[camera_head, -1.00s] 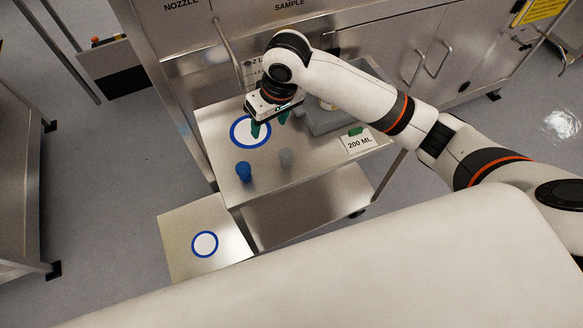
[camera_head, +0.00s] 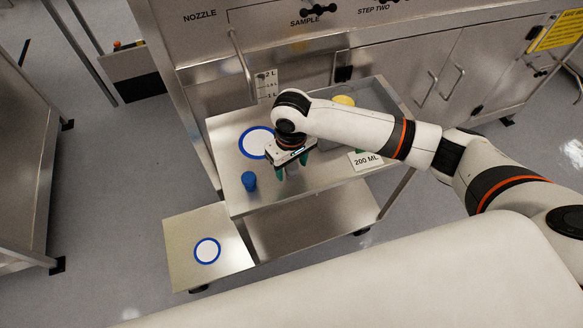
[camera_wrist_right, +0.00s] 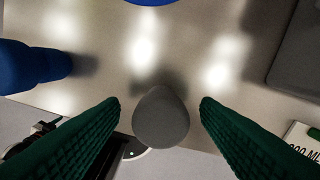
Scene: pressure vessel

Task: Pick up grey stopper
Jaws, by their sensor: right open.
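The grey stopper (camera_wrist_right: 161,117) stands on the metal cart top (camera_head: 226,133). In the right wrist view it lies between the two green fingers of my right gripper (camera_wrist_right: 160,105), with a gap on each side. In the head view the right gripper (camera_head: 291,172) points down over the stopper (camera_head: 292,168), which is mostly hidden by it. The right gripper is open and holds nothing. My left gripper is not in view.
A blue stopper (camera_head: 249,181) stands to the left, also in the wrist view (camera_wrist_right: 30,66). A blue-ringed white circle (camera_head: 254,142) lies behind. A grey tray (camera_head: 385,95) and a "200 ML" card (camera_head: 366,161) are to the right. A lower plate (camera_head: 180,240) has another ringed circle (camera_head: 207,251).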

